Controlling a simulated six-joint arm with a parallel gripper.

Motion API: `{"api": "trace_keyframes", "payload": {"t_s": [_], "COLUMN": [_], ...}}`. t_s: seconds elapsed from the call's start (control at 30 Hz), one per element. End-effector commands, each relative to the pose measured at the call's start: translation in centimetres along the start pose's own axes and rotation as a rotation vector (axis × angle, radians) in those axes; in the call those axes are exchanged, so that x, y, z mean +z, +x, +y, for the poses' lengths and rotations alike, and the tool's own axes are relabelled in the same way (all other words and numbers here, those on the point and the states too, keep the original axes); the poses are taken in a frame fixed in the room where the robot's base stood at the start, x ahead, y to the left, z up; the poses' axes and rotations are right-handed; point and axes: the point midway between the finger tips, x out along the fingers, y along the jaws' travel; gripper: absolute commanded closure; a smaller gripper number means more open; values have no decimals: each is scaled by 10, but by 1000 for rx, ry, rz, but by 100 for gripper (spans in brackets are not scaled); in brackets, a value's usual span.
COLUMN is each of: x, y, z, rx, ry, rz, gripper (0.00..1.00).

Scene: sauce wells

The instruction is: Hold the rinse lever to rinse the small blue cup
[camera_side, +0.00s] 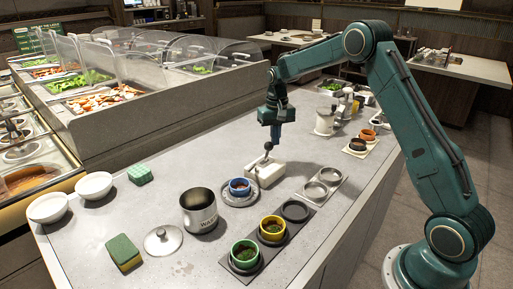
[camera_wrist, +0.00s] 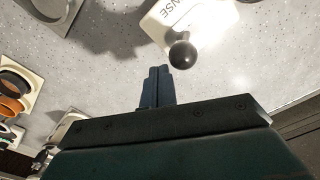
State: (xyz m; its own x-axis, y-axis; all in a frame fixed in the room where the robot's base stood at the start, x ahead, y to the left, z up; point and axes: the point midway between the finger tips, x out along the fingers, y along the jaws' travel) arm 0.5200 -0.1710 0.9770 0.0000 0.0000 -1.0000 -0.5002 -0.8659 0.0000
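The small blue cup (camera_side: 240,187) stands upright on a round grey rinse plate (camera_side: 238,201), with something reddish-brown inside. Right behind it is a white rinse block (camera_side: 266,173) with a lever ending in a dark ball knob (camera_side: 268,146). In the wrist view the knob (camera_wrist: 182,53) and part of the lettered block (camera_wrist: 190,18) show. The blue cup is not in the wrist view. My gripper (camera_side: 275,142) points down just above and beside the knob; whether it touches I cannot tell. In the wrist view its fingers (camera_wrist: 157,72) are together, with nothing between them.
A waste bin (camera_side: 199,210), its lid (camera_side: 163,240), sponges (camera_side: 123,252) and white bowls (camera_side: 94,185) are left. A dark tray (camera_side: 262,262) with green and yellow cups is in front. A tray with metal wells (camera_side: 323,184) is right. The salad bar (camera_side: 150,112) is behind.

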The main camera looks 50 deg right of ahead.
Motion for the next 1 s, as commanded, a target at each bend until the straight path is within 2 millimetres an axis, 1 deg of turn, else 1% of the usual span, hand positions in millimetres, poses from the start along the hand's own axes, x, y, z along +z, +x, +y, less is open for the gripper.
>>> {"api": "trace_keyframes", "payload": {"t_s": [0.2,0.4,0.67,1.0], "x": [0,0,0,4], "y": [9,14,14,15], "z": [0,0,-1,-8], "rx": [0,0,0,0], "ry": [0,0,0,-1], "rz": [-1,0,0,0], "gripper": [100,100,100,100]}}
